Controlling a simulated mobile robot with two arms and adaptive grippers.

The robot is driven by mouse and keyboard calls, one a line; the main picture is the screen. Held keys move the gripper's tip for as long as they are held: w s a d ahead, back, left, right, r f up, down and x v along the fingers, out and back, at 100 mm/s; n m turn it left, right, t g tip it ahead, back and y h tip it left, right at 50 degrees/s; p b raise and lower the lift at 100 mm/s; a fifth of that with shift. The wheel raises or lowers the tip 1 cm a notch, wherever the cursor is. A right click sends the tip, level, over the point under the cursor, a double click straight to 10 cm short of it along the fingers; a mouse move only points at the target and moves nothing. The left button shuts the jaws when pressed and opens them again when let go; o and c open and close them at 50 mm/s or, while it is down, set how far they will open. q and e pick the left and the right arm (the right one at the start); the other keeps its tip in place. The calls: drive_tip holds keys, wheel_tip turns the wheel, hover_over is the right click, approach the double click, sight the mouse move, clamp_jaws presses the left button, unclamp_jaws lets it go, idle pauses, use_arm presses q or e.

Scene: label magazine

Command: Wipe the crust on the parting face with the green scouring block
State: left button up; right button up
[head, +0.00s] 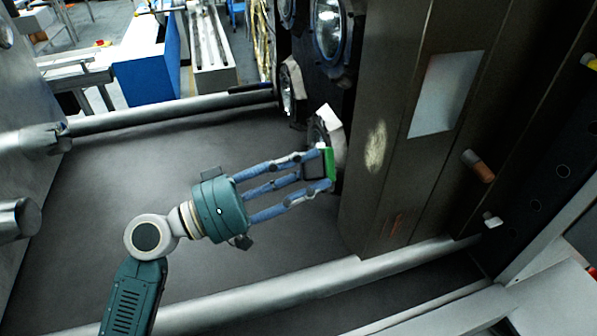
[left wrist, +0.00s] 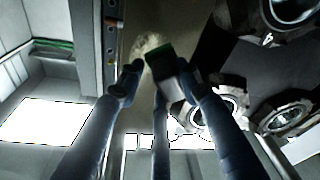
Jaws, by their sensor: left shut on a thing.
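The scouring block (head: 330,163) has a bright green face and a dark body. My left gripper (head: 318,168) is shut on it, with the green side turned right towards the upright brown parting face (head: 360,200). The crust (head: 376,146) is a pale, rough oval patch on that face. The block is to the left of the crust and slightly lower in the head view; a gap shows between them. In the left wrist view the block (left wrist: 160,50) sits between the fingertips, and the pale crust (left wrist: 148,44) shows just beyond it, partly covered. My right gripper is not in view.
Round metal-rimmed fittings (head: 327,28) stand behind the block, left of the parting face. A pale plate (head: 446,94) is on the face to the right of the crust. Metal bars (head: 185,113) run along the back and front of the dark floor, which is open around my arm.

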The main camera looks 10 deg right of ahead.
sight(332, 157)
use_arm(q)
drive_tip(key=shift+w+d+r+n+t+h+p, duration=0.3)
drive_tip(key=shift+w+d+r+n+t+p, duration=0.3)
drive_tip(key=shift+w+d+r+t, duration=0.45)
drive_tip(key=shift+w+d+f+g+p, duration=0.1)
drive_tip(key=shift+d+g+p, duration=0.05)
drive_tip(key=shift+d, duration=0.4)
drive_tip(key=shift+w+d+f+g+p, duration=0.1)
drive_tip(key=shift+d+p, duration=0.05)
drive_tip(key=shift+d, duration=0.6)
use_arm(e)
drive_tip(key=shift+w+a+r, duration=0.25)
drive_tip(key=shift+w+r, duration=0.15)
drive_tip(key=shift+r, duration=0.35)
use_arm(q)
drive_tip(key=shift+w+d+f, duration=0.1)
drive_tip(key=shift+w+d, duration=0.1)
drive_tip(key=shift+d, duration=0.65)
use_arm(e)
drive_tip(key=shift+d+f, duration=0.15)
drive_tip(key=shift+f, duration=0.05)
